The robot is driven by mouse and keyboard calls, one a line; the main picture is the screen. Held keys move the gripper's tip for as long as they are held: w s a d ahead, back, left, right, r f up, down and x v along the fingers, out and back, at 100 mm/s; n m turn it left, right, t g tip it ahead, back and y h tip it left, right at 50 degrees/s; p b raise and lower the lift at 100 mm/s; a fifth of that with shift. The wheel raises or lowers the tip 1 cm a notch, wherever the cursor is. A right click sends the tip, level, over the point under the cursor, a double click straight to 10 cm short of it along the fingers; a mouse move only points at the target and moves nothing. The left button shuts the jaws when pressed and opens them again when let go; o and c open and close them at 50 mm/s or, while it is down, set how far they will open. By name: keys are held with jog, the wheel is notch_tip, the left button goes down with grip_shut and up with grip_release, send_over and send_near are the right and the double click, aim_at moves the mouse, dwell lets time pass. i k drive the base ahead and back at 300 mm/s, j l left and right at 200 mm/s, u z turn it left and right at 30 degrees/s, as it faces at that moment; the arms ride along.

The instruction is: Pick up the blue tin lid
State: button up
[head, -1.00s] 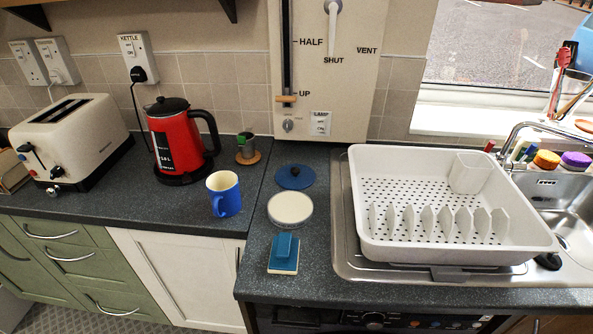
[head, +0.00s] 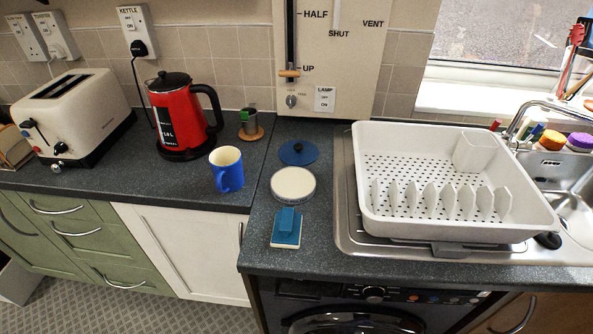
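The blue tin lid (head: 298,152) is a flat blue disc with a small dark knob. It lies on the dark worktop below the wall panel, left of the dish rack. A round white-topped tin (head: 293,184) stands just in front of it. My gripper is not in view.
A blue-handled scrubber (head: 286,228) lies in front of the tin. A blue mug (head: 227,169), red kettle (head: 180,115) and cream toaster (head: 72,116) stand to the left. The white dish rack (head: 450,222) sits on the sink drainer at right. Bare worktop (head: 262,185) lies around the lid.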

aim_at(295, 153)
jog(key=i+j+u, duration=0.15)
jog(key=j, duration=0.2)
jog(key=i+j+u, duration=0.15)
jog(key=j, duration=0.25)
jog(key=i+j+u, duration=0.15)
jog(key=j, duration=0.2)
